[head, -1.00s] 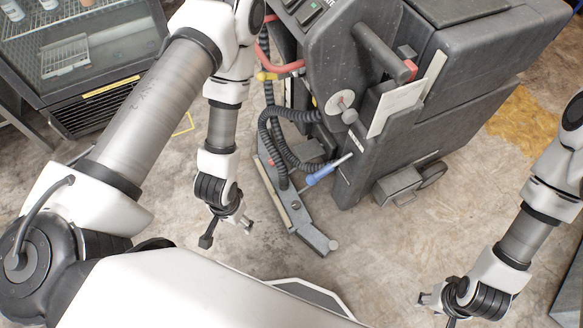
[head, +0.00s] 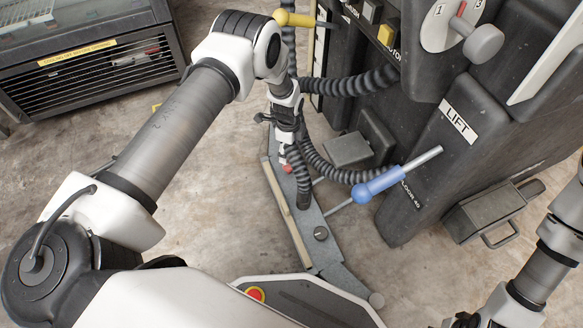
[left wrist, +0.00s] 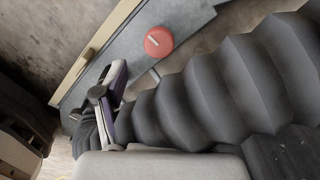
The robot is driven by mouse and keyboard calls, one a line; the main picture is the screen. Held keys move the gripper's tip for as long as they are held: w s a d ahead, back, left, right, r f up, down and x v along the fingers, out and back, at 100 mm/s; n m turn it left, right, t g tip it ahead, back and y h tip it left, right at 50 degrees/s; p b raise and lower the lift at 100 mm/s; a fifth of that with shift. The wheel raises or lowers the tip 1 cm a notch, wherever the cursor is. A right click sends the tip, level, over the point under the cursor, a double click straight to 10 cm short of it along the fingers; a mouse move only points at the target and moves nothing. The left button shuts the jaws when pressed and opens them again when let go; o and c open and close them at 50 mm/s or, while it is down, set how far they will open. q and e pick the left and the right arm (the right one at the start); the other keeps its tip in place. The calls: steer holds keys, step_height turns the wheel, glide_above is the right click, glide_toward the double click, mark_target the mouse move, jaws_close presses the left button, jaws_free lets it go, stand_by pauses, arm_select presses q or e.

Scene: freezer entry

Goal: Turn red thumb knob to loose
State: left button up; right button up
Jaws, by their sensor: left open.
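The red thumb knob (left wrist: 158,41) is a round red cap with a pale line across its top, on the grey squeegee plate (left wrist: 205,18) in the left wrist view. In the head view the knob (head: 287,169) shows small, just below my left gripper (head: 281,152). In the left wrist view the left gripper's fingers (left wrist: 110,88) are left of and below the knob, apart from it, with nothing seen between them. My right gripper (head: 462,321) is at the bottom right of the head view, far from the knob and partly cut off; its jaws are unclear.
A black ribbed hose (left wrist: 235,75) fills the right of the left wrist view, close to the gripper. The dark cleaning machine (head: 440,150) stands right of the plate. A blue-handled lever (head: 377,187) sticks out near it. Concrete floor is clear left of the plate.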

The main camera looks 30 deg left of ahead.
mark_target(289, 163)
arm_select(q)
step_height(289, 163, down, 7)
steer(key=b, duration=0.3)
steer(key=shift+f, duration=0.1)
steer(key=shift+s, duration=0.1)
steer(key=c, duration=1.1)
